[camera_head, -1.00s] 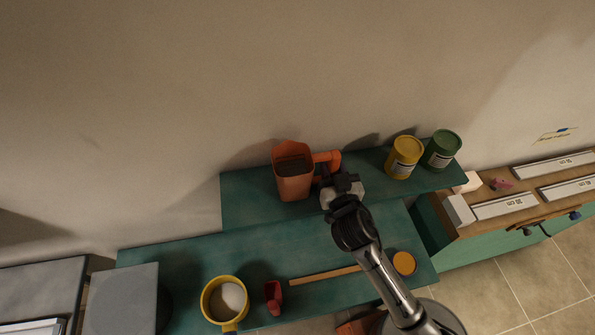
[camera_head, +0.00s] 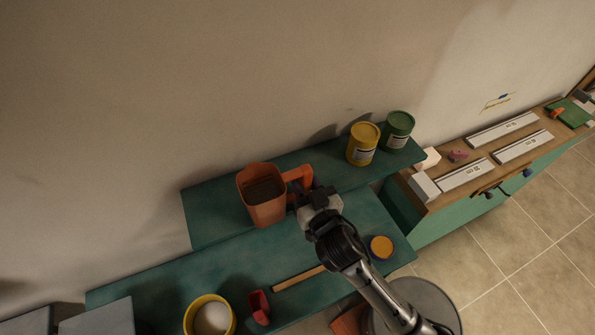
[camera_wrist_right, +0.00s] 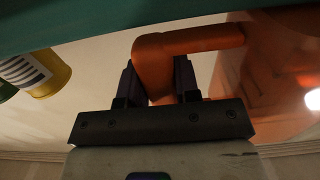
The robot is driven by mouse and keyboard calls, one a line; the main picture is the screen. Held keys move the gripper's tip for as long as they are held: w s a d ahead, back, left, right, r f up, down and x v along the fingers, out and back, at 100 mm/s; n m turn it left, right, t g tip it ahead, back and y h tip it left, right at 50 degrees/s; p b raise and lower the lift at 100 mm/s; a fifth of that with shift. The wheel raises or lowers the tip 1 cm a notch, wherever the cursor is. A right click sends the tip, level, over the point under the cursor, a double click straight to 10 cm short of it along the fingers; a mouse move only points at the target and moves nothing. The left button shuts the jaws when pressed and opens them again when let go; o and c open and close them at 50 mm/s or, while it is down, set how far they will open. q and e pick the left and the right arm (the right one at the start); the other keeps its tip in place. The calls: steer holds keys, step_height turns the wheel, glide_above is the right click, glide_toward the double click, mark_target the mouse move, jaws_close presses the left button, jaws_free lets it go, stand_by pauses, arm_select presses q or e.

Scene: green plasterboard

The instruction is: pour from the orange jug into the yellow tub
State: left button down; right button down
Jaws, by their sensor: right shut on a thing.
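The orange jug (camera_head: 262,210) has an open top and a dark inside. It looks upright at the front edge of the raised green shelf, its base overlapping that edge in the head view. My right gripper (camera_head: 308,192) is shut on the jug's handle (camera_head: 298,174). In the right wrist view the handle (camera_wrist_right: 190,42) sits between the two fingers (camera_wrist_right: 158,85), with the jug's body to the right. The yellow tub (camera_head: 190,310) stands on the lower bench at the bottom left, pale inside and cut by the frame edge. My left gripper is out of view.
A yellow can (camera_head: 362,146) and a green can (camera_head: 397,132) stand on the raised shelf (camera_head: 215,212). On the lower bench are a red scoop (camera_head: 259,307), a wooden stick (camera_head: 299,279) and an orange-yellow disc (camera_head: 381,247). Grey boxes stand at the left.

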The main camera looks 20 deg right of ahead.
steer(key=s+b, duration=0.2)
steer(key=s, duration=1)
steer(key=shift+d, duration=0.1)
steer(key=c, duration=1.4)
jaws_free()
steer(key=c, duration=0.4)
jaws_close()
